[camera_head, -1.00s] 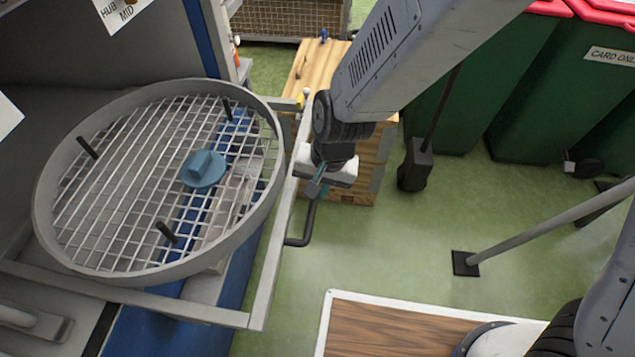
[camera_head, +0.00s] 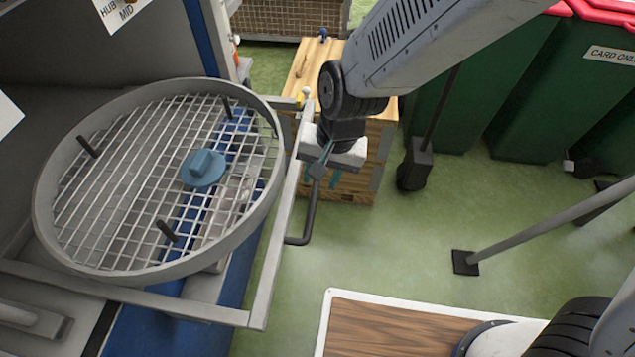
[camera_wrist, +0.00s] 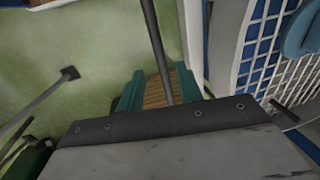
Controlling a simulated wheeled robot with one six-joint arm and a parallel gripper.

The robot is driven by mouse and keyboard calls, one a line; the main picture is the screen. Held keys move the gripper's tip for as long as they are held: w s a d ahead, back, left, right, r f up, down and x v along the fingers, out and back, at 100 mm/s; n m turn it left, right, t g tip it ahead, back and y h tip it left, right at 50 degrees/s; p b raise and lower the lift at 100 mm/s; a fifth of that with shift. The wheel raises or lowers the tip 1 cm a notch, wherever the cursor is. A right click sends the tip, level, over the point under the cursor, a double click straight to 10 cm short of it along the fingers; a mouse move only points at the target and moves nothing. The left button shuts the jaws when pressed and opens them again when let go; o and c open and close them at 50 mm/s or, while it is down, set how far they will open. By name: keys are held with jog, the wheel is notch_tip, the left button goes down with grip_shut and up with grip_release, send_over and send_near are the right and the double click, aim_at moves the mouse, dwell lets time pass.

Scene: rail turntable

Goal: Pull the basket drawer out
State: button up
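The basket drawer is a round grey-rimmed wire basket (camera_head: 130,275) on a square grey frame (camera_head: 273,255), at the left of the head view. A blue knob (camera_head: 203,168) sits at the centre of its mesh. A dark bar handle (camera_head: 308,220) stands off the frame's right side. My gripper (camera_head: 320,176) is at the handle's upper part. In the wrist view the handle (camera_wrist: 157,50) runs between my two teal fingers (camera_wrist: 158,90), with a gap visible on each side. The fingers look open around it. My wrist hides the handle's far end in the head view.
A wooden crate (camera_head: 355,185) stands just behind my gripper. Green bins (camera_head: 545,85) stand at the back right. A grey post with a dark foot (camera_head: 465,262) and a wood-topped board (camera_head: 385,325) lie to the right and front. Green floor (camera_head: 400,245) is clear between.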

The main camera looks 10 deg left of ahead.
jog(key=r, duration=0.3)
jog(key=shift+d, duration=0.25)
jog(key=s+d+r, duration=0.3)
jog(key=d+r, duration=0.2)
jog(key=d, duration=0.6)
jog(key=s+d+r+t+h, duration=0.1)
jog(key=s+d+r, duration=0.3)
jog(key=d, duration=0.6)
jog(key=s+d+r+h, duration=0.1)
jog(key=s+d+r, duration=0.3)
jog(key=d+r, duration=0.4)
jog(key=d, duration=0.3)
jog(key=shift+d, duration=0.35)
